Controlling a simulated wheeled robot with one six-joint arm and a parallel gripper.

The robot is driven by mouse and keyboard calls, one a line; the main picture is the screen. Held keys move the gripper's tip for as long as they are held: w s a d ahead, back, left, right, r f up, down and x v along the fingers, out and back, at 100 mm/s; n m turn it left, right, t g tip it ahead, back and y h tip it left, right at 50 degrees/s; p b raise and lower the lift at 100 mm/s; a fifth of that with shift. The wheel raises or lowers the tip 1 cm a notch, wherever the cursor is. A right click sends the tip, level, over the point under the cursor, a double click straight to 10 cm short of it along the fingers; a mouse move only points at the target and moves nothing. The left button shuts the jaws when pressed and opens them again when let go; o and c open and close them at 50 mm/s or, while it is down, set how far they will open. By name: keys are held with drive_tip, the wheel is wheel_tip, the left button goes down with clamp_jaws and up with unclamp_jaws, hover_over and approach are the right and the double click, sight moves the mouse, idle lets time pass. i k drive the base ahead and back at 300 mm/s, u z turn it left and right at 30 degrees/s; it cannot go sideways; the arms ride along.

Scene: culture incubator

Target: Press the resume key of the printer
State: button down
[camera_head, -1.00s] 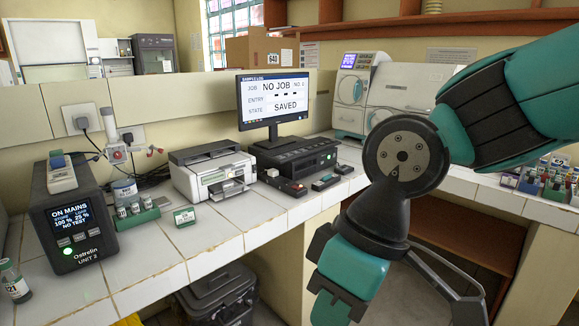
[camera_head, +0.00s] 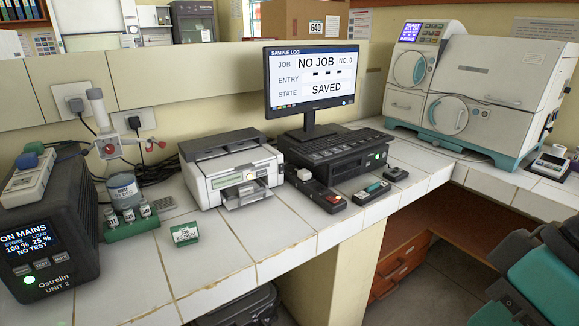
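The printer (camera_head: 222,166) is a white and dark grey box on the tiled bench, left of the monitor. Its front has a small panel with a lit strip, and an output tray (camera_head: 247,194) juts out below. The keys are too small to tell apart, so I cannot tell which one is the resume key. Teal and black links of my arm show at the lower right edge, well apart from the printer. My gripper is outside the picture.
A monitor (camera_head: 312,78) and a black unit (camera_head: 335,155) stand right of the printer, with small handheld devices (camera_head: 318,195) in front. A green card (camera_head: 185,234), vial rack (camera_head: 131,224) and power unit (camera_head: 45,243) are to the left. Bench tiles before the printer are clear.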

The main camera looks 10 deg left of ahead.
sight(259, 174)
drive_tip(key=u, duration=0.25)
drive_tip(key=i, duration=0.65)
drive_tip(key=u, duration=0.85)
drive_tip(key=i, duration=0.3)
drive_tip(key=u, duration=0.3)
